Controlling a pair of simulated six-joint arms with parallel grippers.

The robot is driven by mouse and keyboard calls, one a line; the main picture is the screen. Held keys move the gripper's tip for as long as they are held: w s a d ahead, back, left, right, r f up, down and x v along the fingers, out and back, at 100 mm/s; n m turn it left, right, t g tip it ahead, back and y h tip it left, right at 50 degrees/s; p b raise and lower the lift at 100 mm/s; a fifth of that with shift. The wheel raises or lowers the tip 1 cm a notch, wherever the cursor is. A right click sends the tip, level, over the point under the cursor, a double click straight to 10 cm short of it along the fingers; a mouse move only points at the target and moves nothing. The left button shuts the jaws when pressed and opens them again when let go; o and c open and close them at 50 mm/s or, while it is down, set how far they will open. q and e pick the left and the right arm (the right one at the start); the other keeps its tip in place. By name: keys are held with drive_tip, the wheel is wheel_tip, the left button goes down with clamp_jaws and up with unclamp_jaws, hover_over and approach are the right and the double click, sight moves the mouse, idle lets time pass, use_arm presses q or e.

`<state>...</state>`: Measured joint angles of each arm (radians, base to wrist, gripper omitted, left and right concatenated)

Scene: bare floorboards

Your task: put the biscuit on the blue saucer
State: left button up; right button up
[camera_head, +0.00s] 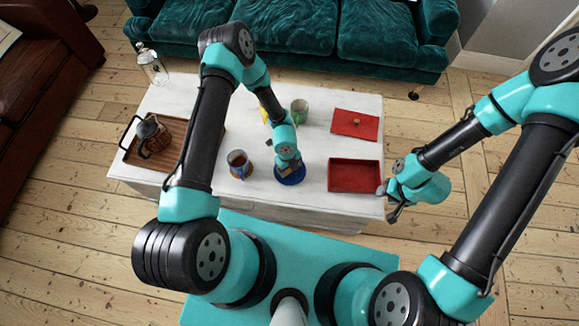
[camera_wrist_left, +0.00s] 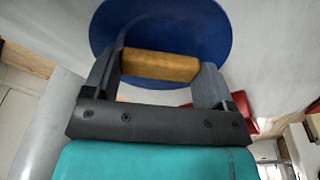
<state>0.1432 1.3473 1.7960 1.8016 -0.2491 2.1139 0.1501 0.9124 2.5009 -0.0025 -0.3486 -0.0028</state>
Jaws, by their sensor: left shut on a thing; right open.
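The blue saucer (camera_head: 291,177) lies on the white table near its front edge; in the left wrist view the blue saucer (camera_wrist_left: 218,35) is a large disc behind the fingers. My left gripper (camera_head: 287,168) is over the saucer, and in the left wrist view my left gripper (camera_wrist_left: 158,85) is shut on the biscuit (camera_wrist_left: 160,66), a golden-brown block. I cannot tell whether the biscuit touches the saucer. In the head view the biscuit is mostly hidden by the gripper. My right gripper (camera_head: 390,203) is open and empty at the table's right front corner.
A red tray (camera_head: 354,189) stands right of the saucer, with its red lid (camera_head: 355,125) behind. A mug of dark drink (camera_head: 238,163) is just left of the saucer. A green cup (camera_head: 299,112) stands behind. A wooden tray (camera_head: 133,154) with a coffee press (camera_head: 152,135) is far left.

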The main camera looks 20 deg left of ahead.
use_arm(q)
drive_tip(key=shift+f, duration=0.65)
drive_tip(key=o, duration=0.6)
drive_tip(key=r, duration=0.4)
drive_tip(key=a+r, duration=0.1)
drive_tip(key=r, duration=0.3)
drive_tip(key=w+r, duration=0.1)
drive_tip(key=r, duration=0.4)
drive_tip(key=shift+a+r, duration=0.1)
drive_tip(key=shift+a, duration=0.1)
